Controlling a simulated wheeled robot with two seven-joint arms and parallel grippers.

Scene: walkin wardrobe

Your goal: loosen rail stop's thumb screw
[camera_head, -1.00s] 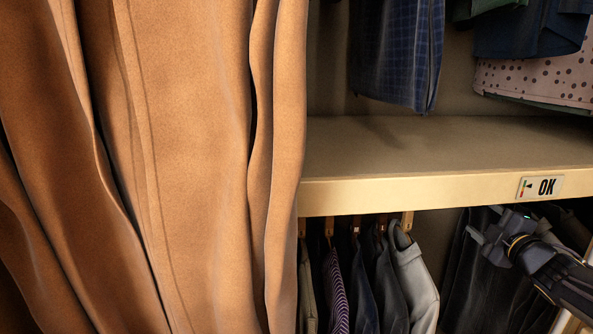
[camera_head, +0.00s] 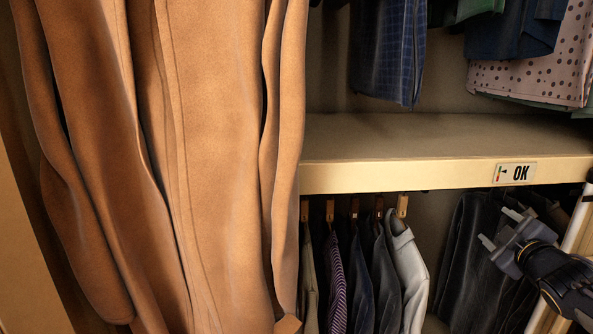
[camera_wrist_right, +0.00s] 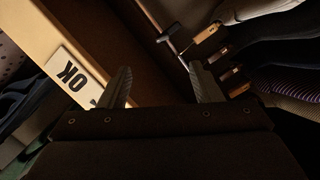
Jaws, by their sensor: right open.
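My right gripper (camera_head: 500,228) is open and empty below the shelf's front edge, at the right of the head view, in front of dark hanging trousers. In the right wrist view its two fingers stand apart (camera_wrist_right: 161,80). A small T-shaped metal piece (camera_wrist_right: 172,38) shows under the shelf beyond the fingertips, beside a thin rod; it may be the rail stop with its thumb screw, but the picture is too dark to be sure. It is apart from the fingers. In the head view the shelf edge largely hides that area. My left gripper is not in view.
The shelf (camera_head: 440,177) bears an OK label (camera_head: 515,173). Several garments hang from wooden hangers (camera_head: 354,208) below it, left of my gripper. A large brown coat (camera_head: 215,150) fills the left. A pale upright post (camera_head: 577,235) stands close by my right arm.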

